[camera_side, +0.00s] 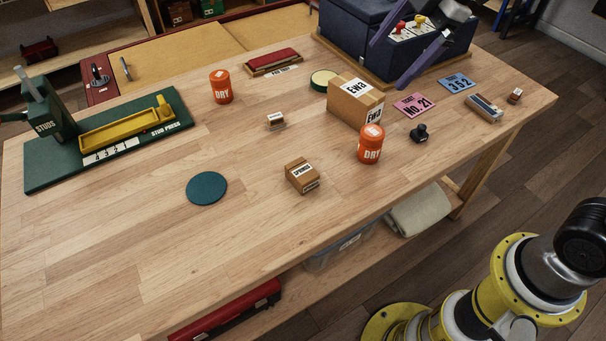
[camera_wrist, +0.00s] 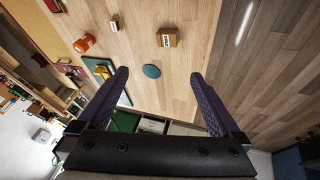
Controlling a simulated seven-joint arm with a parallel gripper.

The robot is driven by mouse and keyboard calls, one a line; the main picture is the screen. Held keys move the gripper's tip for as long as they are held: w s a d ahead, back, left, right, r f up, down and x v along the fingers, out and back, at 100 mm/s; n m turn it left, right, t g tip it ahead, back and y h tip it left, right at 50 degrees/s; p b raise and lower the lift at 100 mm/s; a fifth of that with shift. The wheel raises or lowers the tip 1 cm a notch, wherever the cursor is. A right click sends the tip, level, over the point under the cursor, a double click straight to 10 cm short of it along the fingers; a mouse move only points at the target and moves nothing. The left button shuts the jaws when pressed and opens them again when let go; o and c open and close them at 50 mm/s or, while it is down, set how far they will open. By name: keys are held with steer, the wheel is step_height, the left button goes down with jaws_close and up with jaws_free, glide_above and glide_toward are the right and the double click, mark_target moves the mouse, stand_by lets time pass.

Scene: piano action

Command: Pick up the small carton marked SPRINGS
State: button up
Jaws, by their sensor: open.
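The small brown carton marked SPRINGS (camera_side: 302,177) stands upright on the open wood near the front edge of the bench, right of a teal disc (camera_side: 207,188). In the wrist view the carton (camera_wrist: 167,39) shows with its white label, above and beyond my fingertips, with the disc (camera_wrist: 151,71) below it. My gripper (camera_side: 383,67) has long purple fingers. In the side view they hang at the upper right, in front of the dark blue machine and well apart from the carton. The fingers (camera_wrist: 158,75) are spread wide with nothing between them.
The green stud press (camera_side: 60,160) is at left. The front left wood is clear.

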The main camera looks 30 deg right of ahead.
steer(key=w+a+f+n+g, duration=0.2)
steer(key=w+a+f, duration=0.3)
steer(key=w+f, duration=0.35)
steer(key=g, duration=0.2)
glide_above(303, 170)
steer(key=d, duration=0.2)
steer(key=shift+y, duration=0.4)
step_height(303, 170, down, 15)
steer(key=shift+d+f, duration=0.1)
steer(key=shift+x, duration=3.3)
steer(key=shift+w+d, duration=0.1)
steer(key=shift+w, duration=0.05)
steer(key=c, duration=1.1)
